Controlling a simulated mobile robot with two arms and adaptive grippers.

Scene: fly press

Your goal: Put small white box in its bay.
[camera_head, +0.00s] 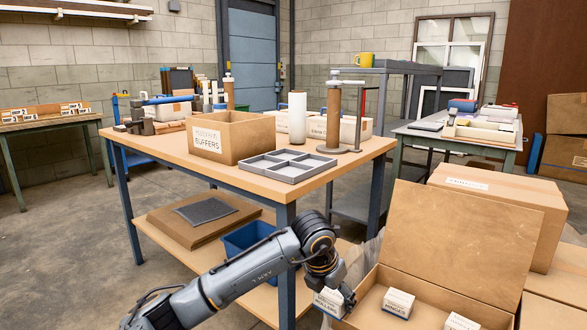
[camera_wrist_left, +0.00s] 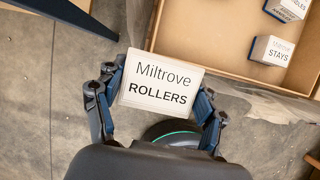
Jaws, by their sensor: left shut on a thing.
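My left gripper (camera_head: 338,298) is shut on a small white box (camera_head: 328,301) at the near edge of the open carton. In the left wrist view the box (camera_wrist_left: 160,85) sits between both fingers (camera_wrist_left: 157,100), its top reading "Miltrove ROLLERS". It appears held above the floor, just outside the carton wall. A grey divided tray (camera_head: 288,166) with several bays lies on the wooden table; the bays I can see look empty. My right gripper is not in view.
On the table (camera_head: 179,149), a cardboard buffers box (camera_head: 229,137) and a brown post on a round base (camera_head: 333,125) stand close to the tray.

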